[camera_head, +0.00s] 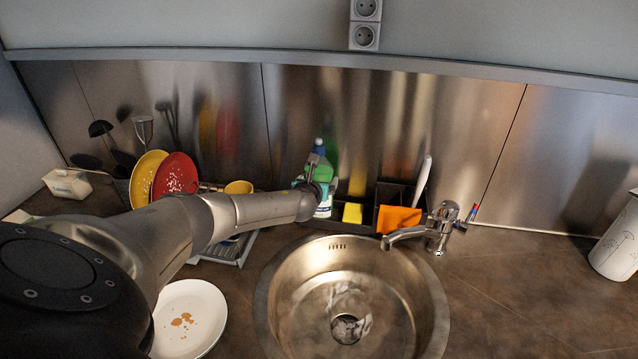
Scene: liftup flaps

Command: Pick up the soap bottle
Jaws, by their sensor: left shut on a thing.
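The soap bottle (324,205) stands upright behind the round sink, against the metal backsplash. It has a green and white body and a blue top, and my arm covers part of its left side. My left gripper (316,172) is at the upper body of the bottle and is shut on it. The fingers are small here and partly hidden. The bottle appears to be at the left end of a dark sink caddy (385,190). My right gripper is not in view.
The caddy holds a yellow sponge (352,213) and an orange cloth (399,220). A faucet (437,228) stands right of it, behind the sink (272,290). A dish rack (238,254) with yellow and red plates (176,174) is left. A dirty plate (205,325) lies front left. The right counter is mostly clear.

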